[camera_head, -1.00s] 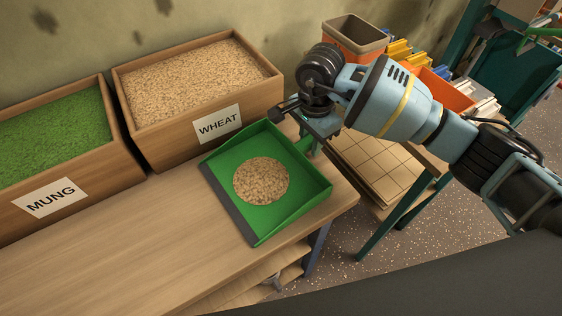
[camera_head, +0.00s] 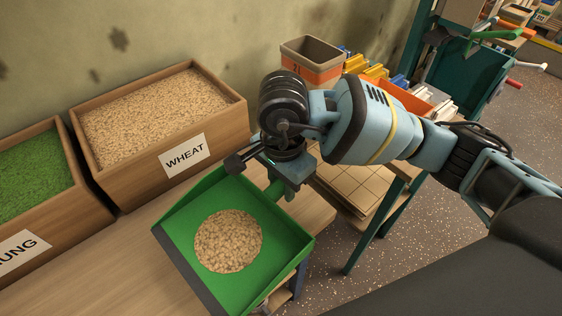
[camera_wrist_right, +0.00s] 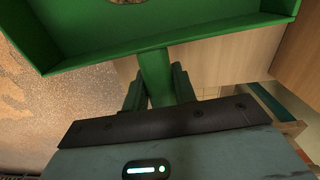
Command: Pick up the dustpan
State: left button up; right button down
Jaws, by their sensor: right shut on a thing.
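The green dustpan (camera_head: 270,238) carries a round heap of wheat grain (camera_head: 228,241) in its pan. My right gripper (camera_head: 272,178) is shut on the dustpan's handle at the back of the pan. In the right wrist view the handle (camera_wrist_right: 156,78) runs between the two fingers of the gripper (camera_wrist_right: 158,90), and part of the pan (camera_wrist_right: 90,30) shows above. The dustpan looks raised over the wooden table (camera_head: 130,265), though the gap under it is hard to judge. My left gripper is out of view.
A wooden box of wheat (camera_head: 218,135) and a box of green mung (camera_head: 85,190) stand at the back left. An orange and beige bin (camera_head: 312,65) stands behind my right arm. A side table with a tiled board (camera_head: 345,185) is to the right.

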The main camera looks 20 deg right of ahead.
aim_at(283, 226)
jog(key=s, duration=0.2)
jog(key=s+a, duration=0.1)
jog(key=s, duration=0.1)
jog(key=s+a, duration=0.1)
jog(key=s, duration=0.1)
jog(key=shift+s+a+r, duration=0.1)
jog(key=shift+s+r, duration=0.15)
jog(key=shift+r, duration=0.05)
jog(key=c, duration=1.7)
grip_release()
grip_shut()
